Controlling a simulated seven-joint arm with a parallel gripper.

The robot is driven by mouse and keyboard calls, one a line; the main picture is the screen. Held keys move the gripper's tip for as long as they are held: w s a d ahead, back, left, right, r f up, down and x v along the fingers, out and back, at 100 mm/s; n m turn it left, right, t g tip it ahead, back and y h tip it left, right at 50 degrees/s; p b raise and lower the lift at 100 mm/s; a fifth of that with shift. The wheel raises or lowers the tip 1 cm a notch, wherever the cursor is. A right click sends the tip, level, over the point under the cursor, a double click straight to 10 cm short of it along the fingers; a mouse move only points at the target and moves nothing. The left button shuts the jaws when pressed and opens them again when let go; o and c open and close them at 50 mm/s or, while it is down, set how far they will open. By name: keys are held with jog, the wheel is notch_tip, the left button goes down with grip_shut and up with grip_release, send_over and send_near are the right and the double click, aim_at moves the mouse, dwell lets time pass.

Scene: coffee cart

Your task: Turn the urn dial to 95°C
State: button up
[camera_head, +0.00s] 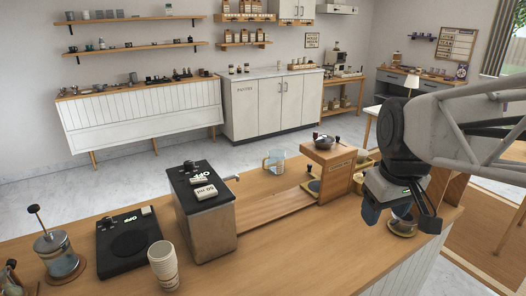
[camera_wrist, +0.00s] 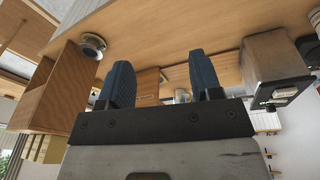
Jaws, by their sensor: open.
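A metal box with a black top and a small spout, which looks like the urn (camera_head: 208,225), stands on the wooden counter left of centre. Its top bears a small black knob (camera_head: 189,164), which may be the dial, a display reading OFF and a light "50 ml" label; I cannot read a temperature. The urn also shows at the right of the wrist view (camera_wrist: 272,62). My gripper (camera_head: 400,216) hangs over the counter's right end, well to the right of the urn. Its two blue fingers (camera_wrist: 164,82) are apart with nothing between them.
A wooden stand (camera_head: 328,172) lies between my gripper and the urn, with a glass jug (camera_head: 274,162) behind the counter's middle. The front counter's middle is clear.

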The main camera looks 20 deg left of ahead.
jog(key=w+a+r+n, duration=0.3)
jog(key=w+a+n, duration=0.2)
jog(key=w+a, duration=0.6)
jog(key=n+g, duration=0.2)
jog(key=n, duration=1.2)
send_over(188, 162)
notch_tip(188, 162, down, 4)
jog(key=shift+r, duration=0.1)
jog(key=shift+f, duration=3.95)
jog(key=shift+c, duration=0.4)
